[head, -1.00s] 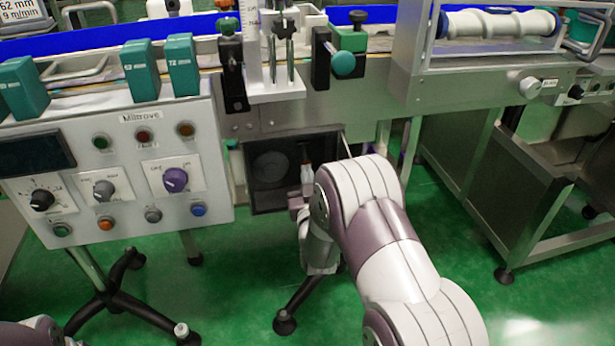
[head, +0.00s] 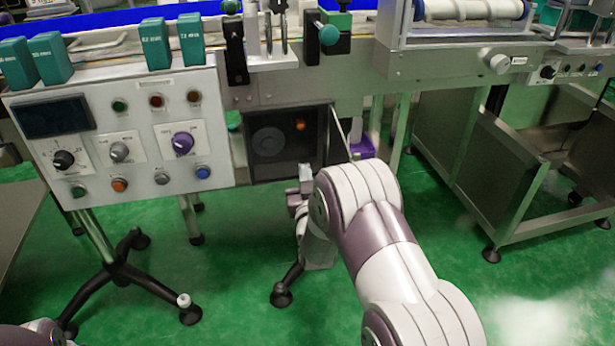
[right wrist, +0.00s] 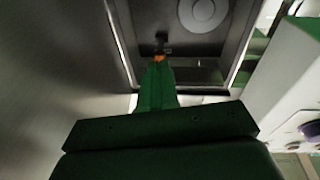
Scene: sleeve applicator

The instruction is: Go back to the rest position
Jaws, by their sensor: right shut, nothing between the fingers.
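My right gripper (head: 304,178) hangs in front of and below the dark square recess (head: 263,168) under the conveyor. It is shut and empty. The right wrist view shows its green fingers (right wrist: 157,85) closed together, pointing toward the recess. A small orange spot (head: 299,126) shows inside the recess; it also appears just beyond the fingertips in the wrist view (right wrist: 159,58). I cannot tell from the wrist view whether the fingertips touch it, but the head view shows them apart. Only a bit of my left arm shows at the bottom left; its gripper is out of view.
The control panel (head: 137,188) with knobs and buttons stands to the left of the recess. A black stand leg (head: 281,293) is below my right gripper. A steel frame (head: 540,232) stands at the right. Green floor (head: 235,285) is open between them.

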